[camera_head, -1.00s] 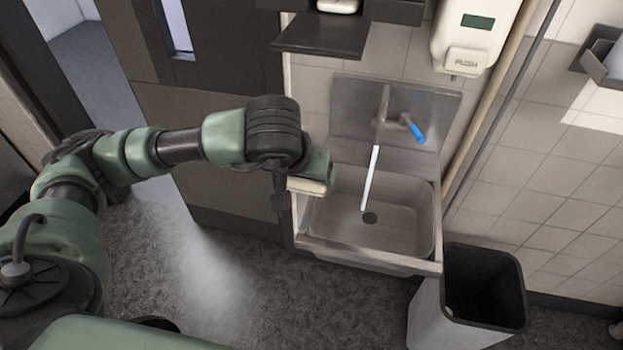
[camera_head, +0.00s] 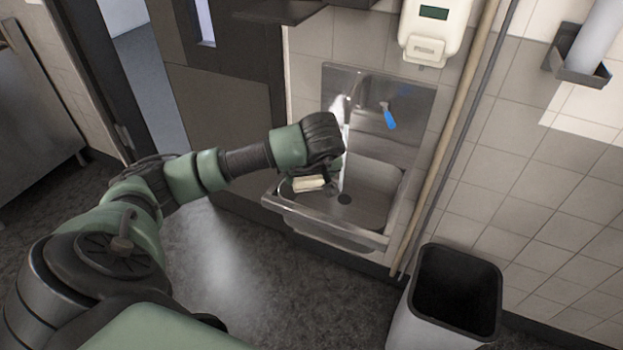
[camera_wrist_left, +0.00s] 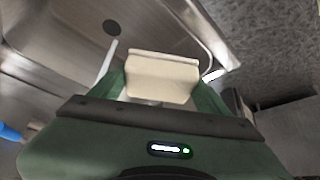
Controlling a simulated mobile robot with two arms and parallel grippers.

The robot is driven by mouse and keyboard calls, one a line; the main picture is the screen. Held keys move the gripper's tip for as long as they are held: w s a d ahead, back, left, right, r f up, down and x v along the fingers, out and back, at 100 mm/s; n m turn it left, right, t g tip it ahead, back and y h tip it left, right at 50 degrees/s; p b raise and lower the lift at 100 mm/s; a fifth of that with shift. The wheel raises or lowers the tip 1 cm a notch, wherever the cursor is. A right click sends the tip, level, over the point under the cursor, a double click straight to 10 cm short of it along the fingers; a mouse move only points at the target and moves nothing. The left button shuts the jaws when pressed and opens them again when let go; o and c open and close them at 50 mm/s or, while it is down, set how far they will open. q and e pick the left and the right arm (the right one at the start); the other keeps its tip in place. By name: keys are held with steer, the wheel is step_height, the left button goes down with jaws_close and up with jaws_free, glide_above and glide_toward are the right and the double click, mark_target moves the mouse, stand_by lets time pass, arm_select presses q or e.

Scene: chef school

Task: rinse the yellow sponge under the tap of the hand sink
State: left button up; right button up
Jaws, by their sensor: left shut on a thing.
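My left gripper (camera_head: 318,176) is shut on the sponge (camera_head: 308,184), a pale cream-yellow block, above the left part of the steel hand sink (camera_head: 376,207). In the left wrist view the sponge (camera_wrist_left: 160,75) sits between the two green fingers. A white stream of water (camera_head: 344,165) runs down just right of the gripper in the head view. In the wrist view the stream (camera_wrist_left: 106,60) appears left of the sponge, seemingly apart from it. The tap's spout is partly hidden; its blue lever (camera_head: 388,117) shows. My right gripper is not in view.
A soap dispenser (camera_head: 432,30) hangs on the wall above the sink. A dark shelf (camera_head: 280,11) is above and left. An open bin (camera_head: 456,290) stands on the floor at the sink's right. The drain (camera_head: 344,198) is uncovered.

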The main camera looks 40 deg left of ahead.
arm_select(q)
steer(key=w, duration=0.2)
steer(key=shift+w+f+b, duration=0.3)
steer(key=shift+w+b, duration=0.1)
steer(key=shift+w+a+f+b, duration=0.15)
steer(key=shift+w+b, duration=0.1)
steer(key=shift+w, duration=0.35)
steer(key=shift+w+a+f+b, duration=0.1)
steer(key=shift+w+f+b, duration=0.1)
steer(key=shift+w, duration=0.4)
steer(key=w+a+f+b, duration=0.1)
steer(key=w+b, duration=0.1)
steer(key=w, duration=0.5)
steer(key=shift+b, duration=0.3)
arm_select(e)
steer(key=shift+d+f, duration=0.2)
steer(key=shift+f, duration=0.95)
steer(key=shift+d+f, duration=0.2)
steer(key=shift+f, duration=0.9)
